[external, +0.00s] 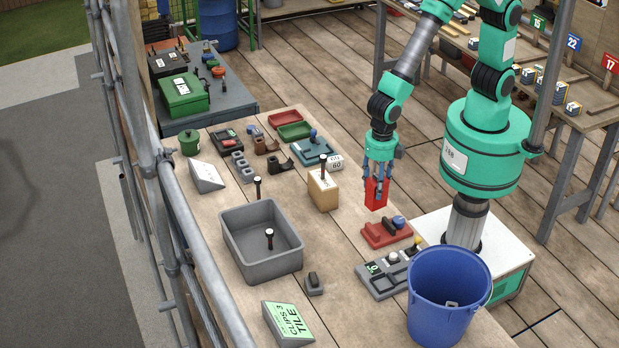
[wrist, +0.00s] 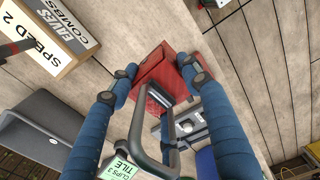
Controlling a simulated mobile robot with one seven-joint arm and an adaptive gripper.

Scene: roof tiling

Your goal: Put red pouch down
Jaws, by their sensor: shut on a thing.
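The red pouch (external: 376,193) is a small upright red block shape in the external view. My gripper (external: 379,178) is shut on its upper part, with the fingers on either side of it. In the external view the pouch appears above the bench's right edge, near the red tray; I cannot tell how high it is. In the wrist view the pouch (wrist: 157,66) sits between the blue fingers of my gripper (wrist: 160,82), partly hidden by a dark handle-shaped frame.
A red tray (external: 385,235) with dark and blue items lies just below the pouch. A grey switch panel (external: 385,271) and a blue bucket (external: 447,299) are nearer. A wooden block (external: 323,191) and a grey bin (external: 243,254) stand left. Bare bench (external: 335,245) lies between.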

